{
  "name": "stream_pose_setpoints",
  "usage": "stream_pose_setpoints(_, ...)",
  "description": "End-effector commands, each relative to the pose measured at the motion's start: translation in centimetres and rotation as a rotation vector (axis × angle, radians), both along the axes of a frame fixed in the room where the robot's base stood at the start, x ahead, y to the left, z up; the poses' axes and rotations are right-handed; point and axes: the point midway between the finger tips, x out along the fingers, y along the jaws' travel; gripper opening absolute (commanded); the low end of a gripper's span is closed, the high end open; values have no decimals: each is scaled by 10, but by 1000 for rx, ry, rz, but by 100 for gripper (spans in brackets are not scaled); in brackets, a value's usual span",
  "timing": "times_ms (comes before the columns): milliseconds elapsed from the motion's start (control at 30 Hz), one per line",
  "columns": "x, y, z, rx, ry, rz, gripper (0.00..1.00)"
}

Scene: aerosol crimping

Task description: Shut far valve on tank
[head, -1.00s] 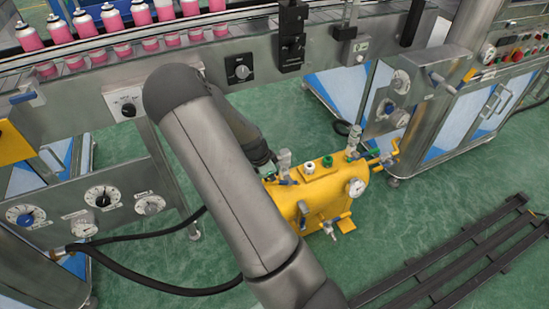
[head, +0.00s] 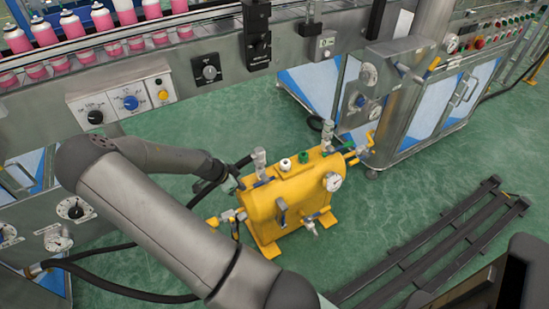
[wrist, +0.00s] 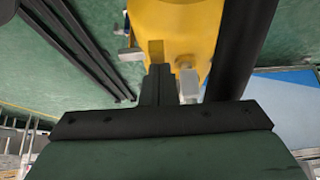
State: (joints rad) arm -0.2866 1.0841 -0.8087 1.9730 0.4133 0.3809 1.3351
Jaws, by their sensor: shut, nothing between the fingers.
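The yellow tank (head: 290,208) stands on the green floor, with a round gauge (head: 333,181) at its right end. I cannot tell for sure which is the far valve. My gripper (head: 243,161) is at the tank's upper left, partly hidden by my arm. In the wrist view my gripper (wrist: 158,70) is shut and empty, pointing towards the yellow tank (wrist: 165,22). A grey metal fitting (wrist: 187,82) is close beside the fingers; contact is unclear.
A conveyor with pink cans (head: 75,50) runs behind. A steel cabinet (head: 440,100) stands at the back right. Dark rails (head: 440,240) lie on the floor at the right. A black hose (head: 110,285) runs along the floor at the left.

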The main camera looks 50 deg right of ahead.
Motion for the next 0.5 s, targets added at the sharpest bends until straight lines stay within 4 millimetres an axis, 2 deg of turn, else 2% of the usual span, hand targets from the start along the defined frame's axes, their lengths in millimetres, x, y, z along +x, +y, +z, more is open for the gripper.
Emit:
stream_pose_setpoints(367,0,4,-6,8,3,1,0)
stream_pose_setpoints(500,0,4,4,7,1,0,0)
